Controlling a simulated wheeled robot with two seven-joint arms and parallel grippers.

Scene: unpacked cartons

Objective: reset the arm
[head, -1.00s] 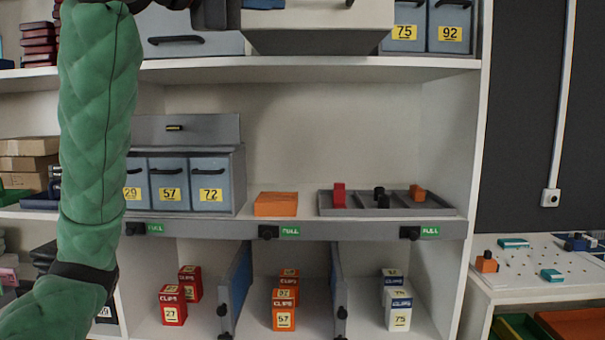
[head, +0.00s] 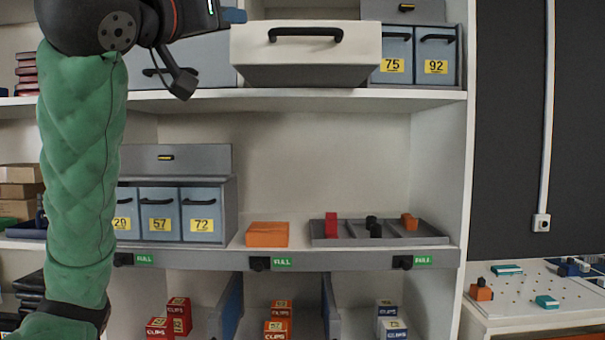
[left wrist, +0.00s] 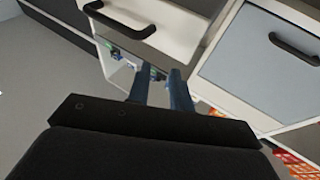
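My left arm, in a green sleeve, rises along the left of the head view. Its black wrist is at the top, and the blue fingertip of my left gripper (head: 234,16) shows beside the white drawer (head: 350,52). In the left wrist view the two blue fingers of the left gripper (left wrist: 159,72) stand apart with nothing held between them. A white front with a black handle (left wrist: 122,20) lies just beyond the fingers there. My right gripper is not in view.
Grey bins (head: 438,52) stand at the upper right of the shelf. Below are bins labelled 29, 57 and 72, an orange box (head: 267,234), a divided grey tray (head: 338,241) and clip boxes (head: 392,328). A white side table (head: 520,314) stands at right. The middle shelf's back is clear.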

